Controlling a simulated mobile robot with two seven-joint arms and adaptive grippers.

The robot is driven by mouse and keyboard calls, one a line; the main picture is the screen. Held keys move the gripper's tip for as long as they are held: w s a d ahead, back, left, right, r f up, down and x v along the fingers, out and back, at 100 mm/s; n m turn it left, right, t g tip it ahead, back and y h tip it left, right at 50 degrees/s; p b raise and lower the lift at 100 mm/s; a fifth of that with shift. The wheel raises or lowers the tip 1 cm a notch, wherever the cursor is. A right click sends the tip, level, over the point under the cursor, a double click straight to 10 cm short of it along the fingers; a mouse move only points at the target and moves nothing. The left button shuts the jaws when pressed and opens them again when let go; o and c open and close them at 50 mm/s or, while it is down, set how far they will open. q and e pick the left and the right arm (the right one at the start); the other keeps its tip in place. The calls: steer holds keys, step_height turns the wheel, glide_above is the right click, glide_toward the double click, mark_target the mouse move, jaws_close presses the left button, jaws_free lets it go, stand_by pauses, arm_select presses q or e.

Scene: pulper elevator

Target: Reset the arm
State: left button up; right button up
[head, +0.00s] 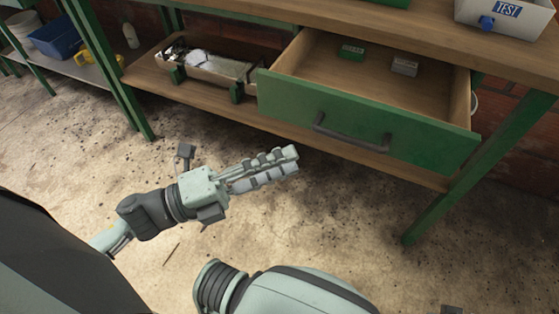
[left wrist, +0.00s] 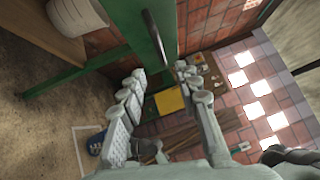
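My left gripper (head: 296,163) reaches in from the left in the head view, above the concrete floor and in front of the open drawer. In the left wrist view its two fingers (left wrist: 160,76) stand apart with nothing between them. The green-fronted drawer (head: 350,122) is pulled out, and its dark handle (head: 350,134) is beyond my gripper, to its right. The handle also shows in the left wrist view (left wrist: 154,38). A light-green part of my other arm shows at the bottom of the head view; its gripper is out of frame.
A small green box (head: 352,50) and a pale box (head: 404,66) lie in the drawer. The workbench (head: 300,9) has green legs and a lower shelf with a tray (head: 210,66). A bin marked TEST (head: 505,16) stands on top. The floor (head: 90,150) before the bench is open.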

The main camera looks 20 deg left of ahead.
arm_select(q)
steer(key=shift+w, duration=0.1)
stand_by(0.4)
steer(key=w+a+f+n+t+y, duration=0.1)
steer(key=w+a+f+n+y, duration=0.3)
steer(key=a+f+n+y, duration=0.35)
steer(key=w+a+f+n+y, duration=0.5)
steer(key=a+f+n+y, duration=0.1)
steer(key=n, duration=0.3)
steer(key=s+a+f+n+g+y, duration=0.1)
steer(key=s+f+n+g, duration=0.25)
steer(key=f, duration=0.45)
steer(key=s+a+f+n+g+y, duration=0.2)
steer(key=s+f+n+g, duration=0.15)
steer(key=f, duration=0.45)
steer(key=s+d+f+n+g+h, duration=0.1)
steer(key=s+d+f+n+g, duration=0.2)
steer(key=s+f+g, duration=0.1)
steer(key=shift+s+d+f+g, duration=0.35)
steer(key=shift+s+f, duration=0.2)
steer(key=shift+s, duration=0.65)
